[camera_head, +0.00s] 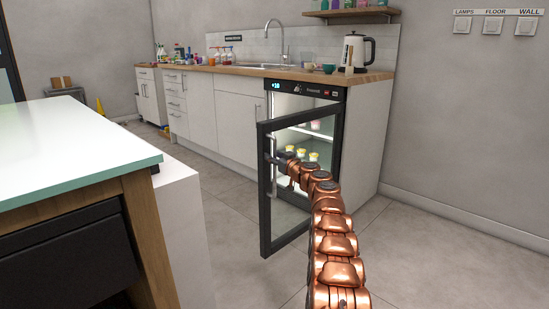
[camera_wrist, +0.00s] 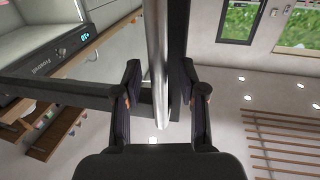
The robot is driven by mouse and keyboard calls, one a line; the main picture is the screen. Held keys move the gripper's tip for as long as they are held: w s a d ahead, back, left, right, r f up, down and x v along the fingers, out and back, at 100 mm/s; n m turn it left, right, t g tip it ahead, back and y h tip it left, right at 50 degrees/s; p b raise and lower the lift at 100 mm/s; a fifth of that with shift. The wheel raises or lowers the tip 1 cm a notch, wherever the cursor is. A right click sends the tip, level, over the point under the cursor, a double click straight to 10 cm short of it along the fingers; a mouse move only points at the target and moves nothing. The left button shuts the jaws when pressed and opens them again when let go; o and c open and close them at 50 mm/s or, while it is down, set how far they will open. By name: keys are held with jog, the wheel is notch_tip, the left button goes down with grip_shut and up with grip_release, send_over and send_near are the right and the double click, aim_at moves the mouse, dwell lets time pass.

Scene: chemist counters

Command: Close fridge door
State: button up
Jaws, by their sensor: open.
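The fridge (camera_head: 306,91) stands under the wooden counter with its lit inside showing. Its black-framed glass door (camera_head: 264,205) is swung open toward me. A vertical metal handle (camera_head: 273,181) runs along the door's free edge. My gripper (camera_head: 272,158) is at the handle, at about mid-height of the door. In the wrist view my gripper (camera_wrist: 161,75) is open, with one finger on each side of the handle bar (camera_wrist: 156,45). I cannot tell whether either finger touches the bar.
A table with a pale green-edged top (camera_head: 70,150) stands at the near left. White cabinets (camera_head: 240,124) line the wall left of the fridge. A kettle (camera_head: 355,50) stands on the counter above. Small cups (camera_head: 314,156) sit inside the fridge. The floor (camera_head: 430,265) at right is clear.

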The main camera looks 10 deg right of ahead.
grip_shut()
dwell(0.6)
